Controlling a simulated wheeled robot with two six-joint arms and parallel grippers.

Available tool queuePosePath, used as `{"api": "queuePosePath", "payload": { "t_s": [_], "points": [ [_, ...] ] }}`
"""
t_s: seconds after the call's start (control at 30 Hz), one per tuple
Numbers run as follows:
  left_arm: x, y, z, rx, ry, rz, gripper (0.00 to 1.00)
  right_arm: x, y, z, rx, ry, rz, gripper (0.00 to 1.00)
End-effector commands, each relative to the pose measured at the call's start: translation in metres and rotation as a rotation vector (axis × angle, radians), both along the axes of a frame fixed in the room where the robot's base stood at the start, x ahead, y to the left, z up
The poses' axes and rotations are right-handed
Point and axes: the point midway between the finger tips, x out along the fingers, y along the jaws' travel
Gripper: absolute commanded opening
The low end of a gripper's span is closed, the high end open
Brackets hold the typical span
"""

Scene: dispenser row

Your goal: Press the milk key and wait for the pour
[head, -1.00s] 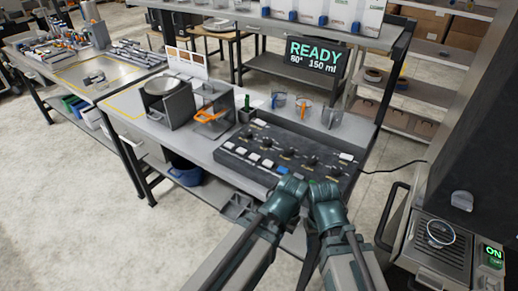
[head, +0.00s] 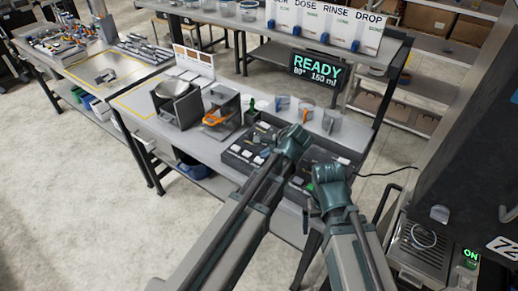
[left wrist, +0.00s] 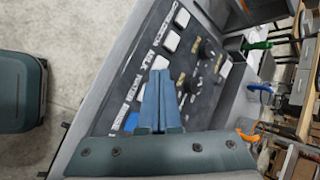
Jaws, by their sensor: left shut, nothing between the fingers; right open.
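The dark control panel (head: 240,155) lies on the bench, with white keys and black knobs. In the left wrist view, the white milk key (left wrist: 160,62) sits beside a label reading MILK, just past my fingertips; a blue key (left wrist: 131,122) is further down the row. My left gripper (left wrist: 160,74) is shut and empty, its blue fingers over the key row. I cannot tell whether they touch a key. In the head view it hides part of the panel. My right gripper (head: 318,178) is near the panel's right front; its fingertips are hard to make out.
Clear cups (head: 331,121) stand behind the panel. Grey stands, one with an orange part (head: 216,118), are left of it. A machine with a drip tray (head: 422,240) is at the right.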

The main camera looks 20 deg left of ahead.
Motion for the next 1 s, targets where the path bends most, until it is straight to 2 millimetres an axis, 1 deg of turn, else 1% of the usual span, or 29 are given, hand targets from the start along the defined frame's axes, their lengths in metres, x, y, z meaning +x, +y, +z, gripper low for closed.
{"api": "queuePosePath", "payload": {
  "t_s": [0.03,0.1,0.2,0.3,0.73,0.87,1.0],
  "points": [
    [0.015,0.006,0.020,0.049,0.004,-0.048,0.00,0.000,0.000,0.015,0.000,0.000,0.000,1.00],
    [0.027,0.013,0.032,0.111,0.015,-0.106,0.00,0.000,0.000,0.021,0.000,0.000,0.000,1.00],
    [0.037,0.019,0.043,0.168,0.026,-0.157,0.00,0.000,0.000,0.026,0.000,0.000,0.000,1.00],
    [0.041,0.022,0.046,0.194,0.032,-0.181,0.00,0.000,0.000,0.026,0.000,0.000,0.000,1.00],
    [0.040,0.022,0.043,0.196,0.033,-0.184,0.00,0.000,0.000,0.023,0.000,0.000,0.000,1.00],
    [0.040,0.022,0.036,0.195,0.033,-0.183,0.00,0.000,0.000,0.016,0.000,0.000,0.000,1.00],
    [0.040,0.022,0.023,0.195,0.033,-0.183,0.00,0.000,0.000,0.003,0.000,0.000,0.000,1.00]
  ]
}}
